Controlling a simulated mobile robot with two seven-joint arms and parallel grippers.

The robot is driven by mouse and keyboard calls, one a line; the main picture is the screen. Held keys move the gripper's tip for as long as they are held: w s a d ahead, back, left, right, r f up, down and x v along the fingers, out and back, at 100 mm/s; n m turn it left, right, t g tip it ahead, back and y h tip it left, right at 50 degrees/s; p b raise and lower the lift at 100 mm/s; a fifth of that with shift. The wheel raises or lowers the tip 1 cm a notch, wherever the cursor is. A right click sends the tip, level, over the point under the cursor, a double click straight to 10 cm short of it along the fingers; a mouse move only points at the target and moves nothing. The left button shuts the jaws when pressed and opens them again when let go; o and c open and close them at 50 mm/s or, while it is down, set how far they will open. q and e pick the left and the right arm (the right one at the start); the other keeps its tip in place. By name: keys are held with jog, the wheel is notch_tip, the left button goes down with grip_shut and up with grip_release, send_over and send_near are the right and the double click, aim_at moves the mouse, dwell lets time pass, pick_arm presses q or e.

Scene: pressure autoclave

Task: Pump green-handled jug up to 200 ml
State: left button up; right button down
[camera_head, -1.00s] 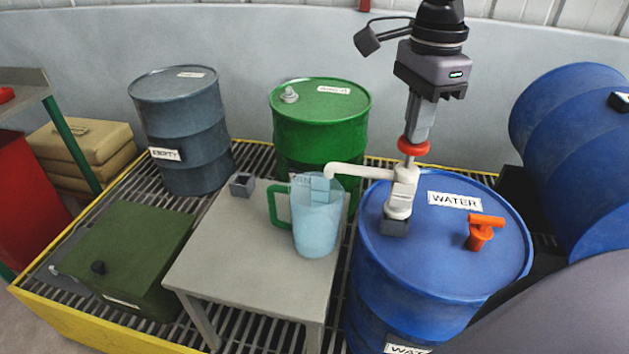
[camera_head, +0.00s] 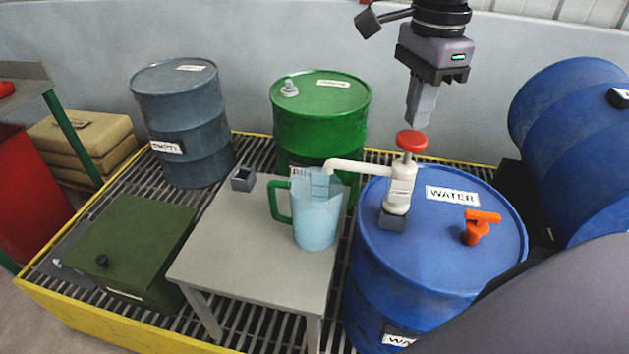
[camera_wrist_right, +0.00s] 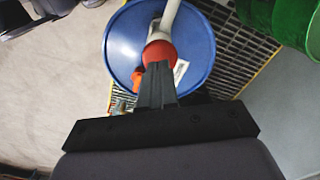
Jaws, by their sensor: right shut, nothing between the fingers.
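The green-handled jug (camera_head: 318,222) stands upright on a small grey table, with pale blue see-through walls; I cannot read its fill level. The white hand pump (camera_head: 401,190) with a red knob (camera_head: 411,141) stands on the blue water drum (camera_head: 450,265), and its spout reaches left over the jug. My right gripper (camera_head: 418,122) is shut and empty, pointing down just above the red knob, with a small gap. In the right wrist view the fingertips (camera_wrist_right: 157,72) overlap the red knob (camera_wrist_right: 159,54). My left gripper is not in view.
An orange valve (camera_head: 477,228) sits on the water drum. A grey block (camera_head: 243,179) lies on the table (camera_head: 235,255). Green (camera_head: 320,120) and grey-blue (camera_head: 180,125) drums stand behind, and a green canister (camera_head: 130,240) is at left. Another blue drum (camera_head: 580,130) lies at right.

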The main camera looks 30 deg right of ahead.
notch_tip(320, 180, up, 6)
jog(key=p, duration=0.4)
jog(key=shift+f, duration=0.2)
